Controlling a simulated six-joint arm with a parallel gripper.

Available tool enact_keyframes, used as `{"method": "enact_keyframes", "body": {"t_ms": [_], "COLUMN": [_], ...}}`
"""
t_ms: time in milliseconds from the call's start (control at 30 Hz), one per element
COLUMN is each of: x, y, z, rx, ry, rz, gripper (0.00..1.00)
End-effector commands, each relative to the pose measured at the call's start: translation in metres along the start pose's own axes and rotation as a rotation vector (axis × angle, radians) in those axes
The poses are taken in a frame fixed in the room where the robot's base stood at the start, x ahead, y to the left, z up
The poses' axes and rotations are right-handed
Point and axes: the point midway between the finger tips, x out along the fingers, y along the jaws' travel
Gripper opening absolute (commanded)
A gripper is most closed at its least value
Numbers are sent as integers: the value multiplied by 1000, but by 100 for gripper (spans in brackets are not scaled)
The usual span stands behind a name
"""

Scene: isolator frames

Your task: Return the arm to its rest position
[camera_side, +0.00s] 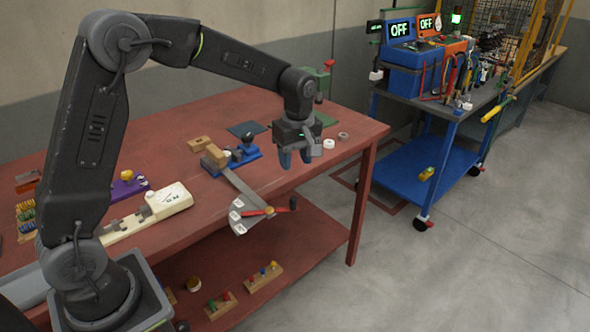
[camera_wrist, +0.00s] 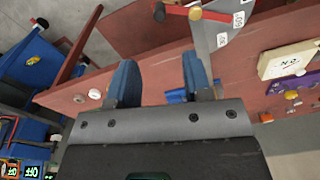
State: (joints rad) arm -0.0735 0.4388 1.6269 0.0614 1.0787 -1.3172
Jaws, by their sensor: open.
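My gripper (camera_side: 295,158) hangs from my arm above the right part of the red table (camera_side: 215,217), fingers pointing down. In the wrist view my gripper (camera_wrist: 158,80) shows two blue fingers spread apart, with nothing between them. A blue fixture (camera_side: 243,160) with a grey lever sits on the table just left of my gripper. My arm reaches from its base at lower left, up and across the table.
A grey plate (camera_side: 245,200) with white labels and a red-handled pointer sticks out past the table's front edge. A cream box (camera_side: 168,201) stands left. A blue cart (camera_side: 410,80) with OFF displays stands at right, beyond open floor.

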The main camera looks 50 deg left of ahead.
Motion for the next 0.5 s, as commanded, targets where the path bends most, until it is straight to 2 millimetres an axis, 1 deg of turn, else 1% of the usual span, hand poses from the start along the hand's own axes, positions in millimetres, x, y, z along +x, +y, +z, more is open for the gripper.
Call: {"method": "enact_keyframes", "body": {"t_ms": [367, 467, 500], "x": [-4, -14, -21], "y": [0, -6, -12], "z": [0, 3, 5], "rx": [4, 41, 73], "ry": [1, 4, 7], "rz": [3, 20, 33], "gripper": [46, 46, 46]}}
